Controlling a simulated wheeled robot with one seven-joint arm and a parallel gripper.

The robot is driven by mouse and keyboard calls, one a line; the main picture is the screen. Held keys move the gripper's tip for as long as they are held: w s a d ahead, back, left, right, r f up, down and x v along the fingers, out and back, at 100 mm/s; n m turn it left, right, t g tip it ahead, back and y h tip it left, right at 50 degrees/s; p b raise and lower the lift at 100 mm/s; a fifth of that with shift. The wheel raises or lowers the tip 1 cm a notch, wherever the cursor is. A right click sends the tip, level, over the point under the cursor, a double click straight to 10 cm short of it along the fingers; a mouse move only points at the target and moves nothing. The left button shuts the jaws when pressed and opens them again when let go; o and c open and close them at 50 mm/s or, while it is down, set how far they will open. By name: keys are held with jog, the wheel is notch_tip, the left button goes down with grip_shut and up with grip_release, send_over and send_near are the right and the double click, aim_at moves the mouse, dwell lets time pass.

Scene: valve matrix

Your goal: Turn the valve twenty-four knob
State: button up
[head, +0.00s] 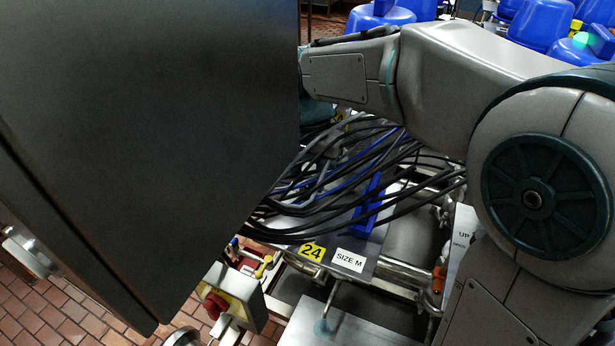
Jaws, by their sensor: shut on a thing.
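A yellow label reading "24" (312,252) sits on a dark grey plate below a bundle of black cables. A white label reading "SIZE M" (349,260) is beside it on the right. I cannot make out the valve twenty-four knob itself. My arm (350,78) reaches across the top from the right, and its far end passes behind a large dark panel (150,140). My gripper is hidden there, so what it holds does not show.
Black and blue cables (385,150) hang below my arm. A blue upright part (370,205) stands among them. A red knob on a yellow plate (215,303) is at lower left, near a small yellow-ended handle (264,266). Blue domed housings (378,15) stand at the back. Brick floor shows at lower left.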

aim_at(309, 181)
jog(key=shift+m, duration=1.2)
jog(key=o, duration=1)
jog(key=shift+r, duration=0.1)
notch_tip(309, 181, up, 14)
jog(key=shift+f+b, duration=0.15)
jog(key=shift+b, duration=0.4)
